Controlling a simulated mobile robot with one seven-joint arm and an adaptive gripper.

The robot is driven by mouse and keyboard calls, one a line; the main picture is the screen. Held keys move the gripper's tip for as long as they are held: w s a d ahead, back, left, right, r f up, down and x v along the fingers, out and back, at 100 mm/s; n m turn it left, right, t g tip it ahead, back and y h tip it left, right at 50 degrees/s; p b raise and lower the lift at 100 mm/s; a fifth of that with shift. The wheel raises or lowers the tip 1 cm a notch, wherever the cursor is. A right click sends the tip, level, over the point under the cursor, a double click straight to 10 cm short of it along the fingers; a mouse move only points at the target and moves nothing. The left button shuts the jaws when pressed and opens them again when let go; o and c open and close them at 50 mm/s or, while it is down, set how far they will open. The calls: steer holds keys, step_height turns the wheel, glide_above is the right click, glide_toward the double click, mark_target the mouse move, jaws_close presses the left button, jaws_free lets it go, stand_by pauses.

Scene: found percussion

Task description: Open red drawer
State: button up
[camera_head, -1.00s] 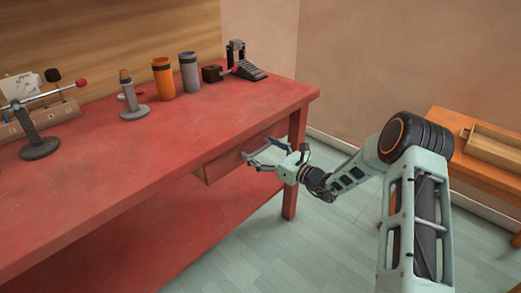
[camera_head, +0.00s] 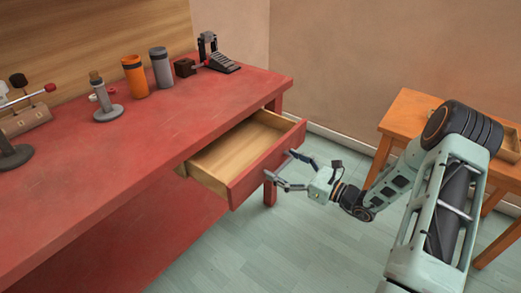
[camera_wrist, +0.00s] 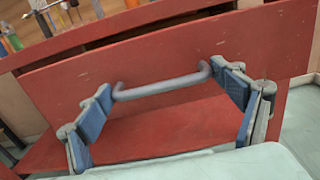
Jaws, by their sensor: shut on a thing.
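The red drawer (camera_head: 258,168) stands pulled out from the front of the red table. Its bare wooden inside (camera_head: 235,148) shows and looks empty. In the wrist view the drawer's red front (camera_wrist: 190,60) fills the upper middle, with a grey bar handle (camera_wrist: 160,87) across it. My gripper (camera_head: 284,170) is at the drawer front.
On the red table (camera_head: 130,150) stand an orange cup (camera_head: 135,78), a grey cup (camera_head: 161,68), a grey stand (camera_head: 106,104) and a black pedal device (camera_head: 218,58). An orange wooden table (camera_head: 402,110) is at the right. The floor (camera_head: 240,255) in front is clear.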

steer(key=v, duration=1)
steer(key=shift+p, duration=0.4)
steer(key=shift+d, duration=0.1)
steer(key=o, duration=1.4)
steer(key=v, duration=1.2)
